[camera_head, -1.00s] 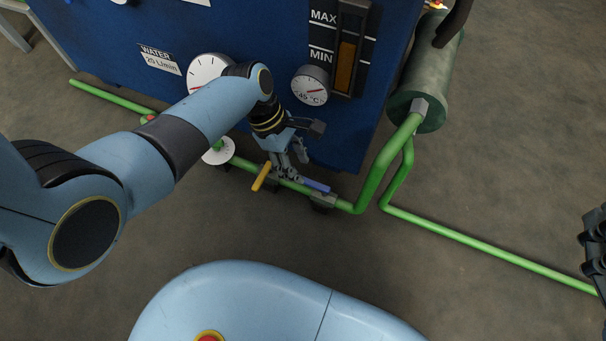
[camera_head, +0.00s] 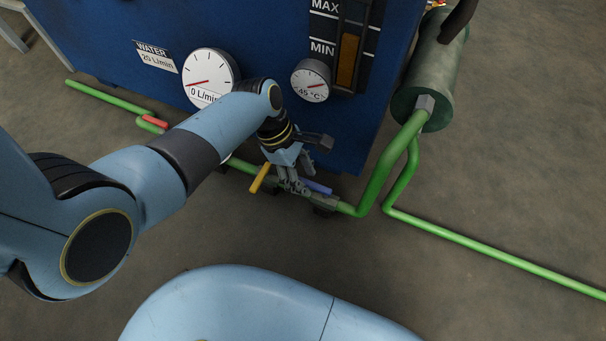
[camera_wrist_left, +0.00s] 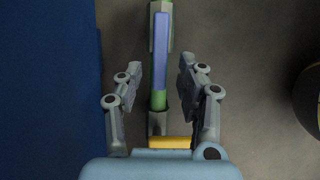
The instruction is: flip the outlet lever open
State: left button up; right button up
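A blue lever (camera_head: 318,187) lies along the green pipe low in front of the blue cabinet. In the left wrist view the blue lever (camera_wrist_left: 169,50) runs lengthwise over the pipe. A yellow lever (camera_head: 260,179) sticks out across the pipe to its left; it also shows near my palm in the wrist view (camera_wrist_left: 170,142). A red lever (camera_head: 155,121) is farther left. No label shows which is the outlet lever. My left gripper (camera_head: 298,187) is at the pipe between the yellow and blue levers. Its fingers (camera_wrist_left: 160,72) are apart, one each side of the pipe line. My right gripper is out of view.
The blue cabinet (camera_head: 350,140) stands directly behind the pipe, with a flow gauge (camera_head: 209,78) reading 0 and a temperature dial (camera_head: 311,80). A grey-green cylinder (camera_head: 432,75) stands at right with green pipes (camera_head: 480,245) running from it. Floor in front is clear.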

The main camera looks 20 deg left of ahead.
pick_arm(q)
grip_shut()
dwell(0.3)
dwell(0.4)
